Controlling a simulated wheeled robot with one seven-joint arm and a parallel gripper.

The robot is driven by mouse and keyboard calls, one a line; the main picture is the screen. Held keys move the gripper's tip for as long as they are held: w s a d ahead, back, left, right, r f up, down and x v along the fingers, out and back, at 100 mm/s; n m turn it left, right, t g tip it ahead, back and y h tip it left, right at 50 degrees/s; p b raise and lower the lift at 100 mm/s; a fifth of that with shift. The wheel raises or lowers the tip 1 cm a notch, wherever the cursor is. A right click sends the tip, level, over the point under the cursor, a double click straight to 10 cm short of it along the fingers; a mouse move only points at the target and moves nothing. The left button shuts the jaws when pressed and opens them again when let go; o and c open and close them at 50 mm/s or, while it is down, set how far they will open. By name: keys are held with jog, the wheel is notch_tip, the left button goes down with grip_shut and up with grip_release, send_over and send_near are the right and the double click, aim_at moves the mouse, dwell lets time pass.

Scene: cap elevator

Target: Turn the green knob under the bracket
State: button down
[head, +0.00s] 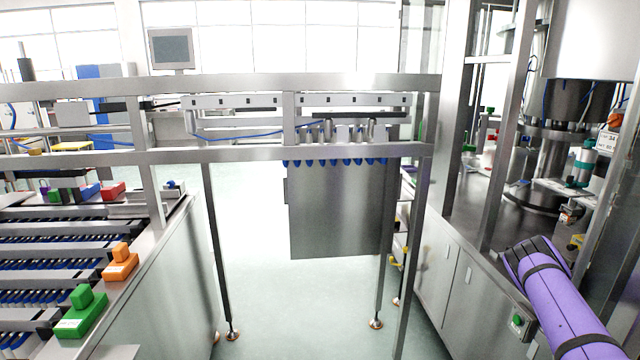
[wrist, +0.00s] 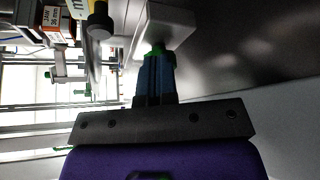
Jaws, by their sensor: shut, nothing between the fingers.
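My gripper (wrist: 156,66) is shut and empty in the wrist view, its blue-grey fingers together. A small green part (wrist: 157,48) shows just past the fingertips, under a pale block-like bracket (wrist: 168,22). It looks like the green knob, but little of it shows. I cannot tell whether the fingers touch it. In the head view my gripper's dark end (head: 537,257) is at the lower right, beyond the purple wrist; its fingertips are not clear. A pale bracket (head: 562,190) with a teal cylinder stands above and right of it. The knob is not clear there.
A steel machine frame (head: 480,120) with uprights stands close by my arm. A cabinet (head: 450,270) runs below it. A conveyor with green (head: 82,312) and orange (head: 120,263) blocks is at left. The floor (head: 270,300) between is clear under a railing.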

jog(key=shift+s, duration=0.1)
jog(key=shift+s+r, duration=0.2)
jog(key=shift+s, duration=0.05)
jog(key=shift+s+a, duration=0.15)
jog(key=shift+a, duration=1.35)
jog(key=shift+s+a, duration=0.15)
jog(key=shift+a, duration=1.3)
